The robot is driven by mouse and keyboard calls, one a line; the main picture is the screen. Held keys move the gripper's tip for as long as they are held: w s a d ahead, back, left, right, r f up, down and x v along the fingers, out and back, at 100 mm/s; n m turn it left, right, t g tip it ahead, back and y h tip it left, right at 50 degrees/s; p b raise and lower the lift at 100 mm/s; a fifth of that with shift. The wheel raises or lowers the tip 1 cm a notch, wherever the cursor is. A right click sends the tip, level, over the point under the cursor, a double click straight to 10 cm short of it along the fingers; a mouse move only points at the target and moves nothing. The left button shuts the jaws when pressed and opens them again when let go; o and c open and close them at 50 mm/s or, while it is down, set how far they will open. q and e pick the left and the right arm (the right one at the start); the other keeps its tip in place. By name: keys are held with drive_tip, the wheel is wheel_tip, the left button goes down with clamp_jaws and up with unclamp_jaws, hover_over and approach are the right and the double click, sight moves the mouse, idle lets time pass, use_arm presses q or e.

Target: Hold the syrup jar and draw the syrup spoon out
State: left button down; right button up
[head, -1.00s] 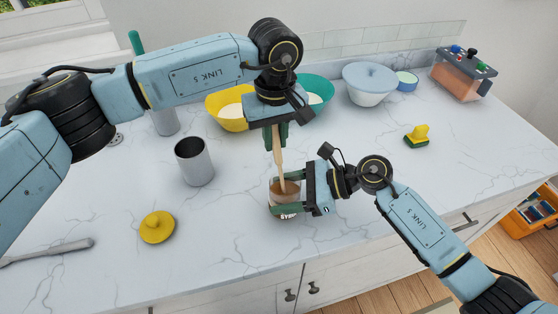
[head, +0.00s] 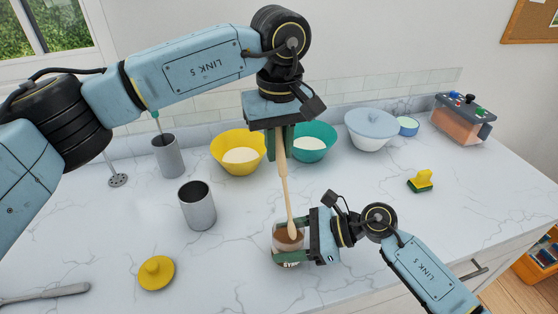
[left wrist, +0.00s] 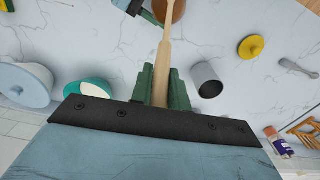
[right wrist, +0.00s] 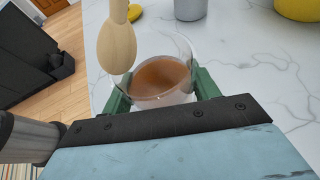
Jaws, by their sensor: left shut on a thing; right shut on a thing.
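The syrup jar (head: 279,240) is clear glass with brown syrup inside and stands upright near the counter's front. My right gripper (head: 289,240) is shut around its sides; the jar also shows in the right wrist view (right wrist: 162,78). My left gripper (head: 281,152) is shut on the handle of the wooden syrup spoon (head: 285,190), above the jar. The spoon hangs nearly upright, bowl down. In the right wrist view the spoon's bowl (right wrist: 117,45) is clear of the syrup, by the jar's rim; its exact height over the rim is hard to tell.
A yellow lid (head: 156,272) lies front left, and a grey metal cup (head: 198,208) stands left of the jar. Yellow (head: 237,150) and teal (head: 313,148) bowls, and a lidded bowl (head: 371,135), stand behind. A sponge (head: 420,182) lies right. The counter between is clear.

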use_arm(q)
drive_tip(key=shift+r, duration=0.2)
use_arm(e)
drive_tip(key=o, duration=1.2)
drive_tip(key=v, duration=1.2)
